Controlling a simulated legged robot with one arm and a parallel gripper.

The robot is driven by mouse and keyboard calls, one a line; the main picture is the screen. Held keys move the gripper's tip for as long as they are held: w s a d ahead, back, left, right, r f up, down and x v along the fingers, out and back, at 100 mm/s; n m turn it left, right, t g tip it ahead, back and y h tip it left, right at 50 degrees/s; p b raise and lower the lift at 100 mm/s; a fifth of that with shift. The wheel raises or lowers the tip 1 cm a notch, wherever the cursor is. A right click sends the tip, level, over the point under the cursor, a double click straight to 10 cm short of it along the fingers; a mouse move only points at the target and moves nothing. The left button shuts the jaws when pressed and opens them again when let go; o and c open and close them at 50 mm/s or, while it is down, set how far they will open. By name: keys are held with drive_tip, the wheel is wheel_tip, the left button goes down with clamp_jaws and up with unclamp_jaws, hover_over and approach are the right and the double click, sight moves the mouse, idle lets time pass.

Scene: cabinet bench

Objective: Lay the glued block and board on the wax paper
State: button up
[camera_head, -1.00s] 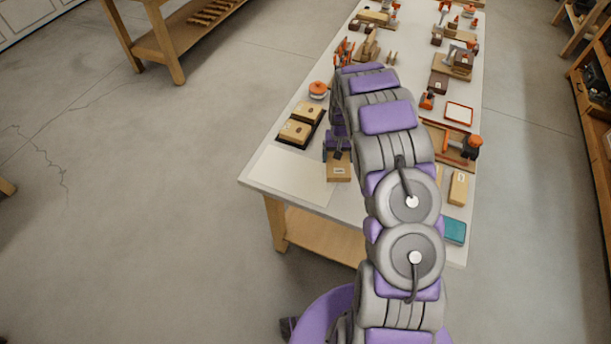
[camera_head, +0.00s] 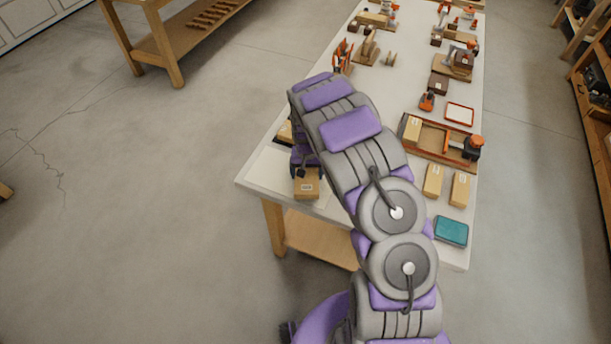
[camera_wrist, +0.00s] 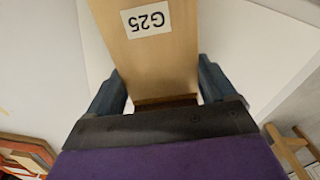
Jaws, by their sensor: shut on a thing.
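My gripper (camera_head: 304,170) is shut on a light wooden piece (camera_head: 306,186) over the near left end of the table. In the wrist view the piece (camera_wrist: 150,55) carries a white G25 label and sits between the two dark blue fingers (camera_wrist: 160,88). A darker brown edge shows under it near the palm; I cannot tell where block and board meet. The wax paper (camera_head: 264,172) is a pale sheet at the table's near left corner, partly hidden by my arm. The held piece is above or beside its right part; contact cannot be told.
The white bench (camera_head: 400,222) has a teal box (camera_head: 451,231) and two wooden blocks (camera_head: 433,180) at near right. A wooden frame with orange parts (camera_head: 432,140) lies beyond them. Clamps and tools stand farther back. My arm mostly hides blocks left of it.

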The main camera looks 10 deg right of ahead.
drive_tip(key=shift+d+f, duration=0.45)
drive_tip(key=shift+f, duration=0.35)
drive_tip(key=shift+s+a, duration=0.1)
drive_tip(key=shift+a, duration=0.05)
drive_tip(key=o, duration=1.1)
drive_tip(key=shift+a, duration=0.25)
drive_tip(key=shift+c, duration=0.2)
drive_tip(key=shift+o, duration=0.8)
drive_tip(key=shift+a, duration=0.25)
drive_tip(key=shift+d, duration=0.1)
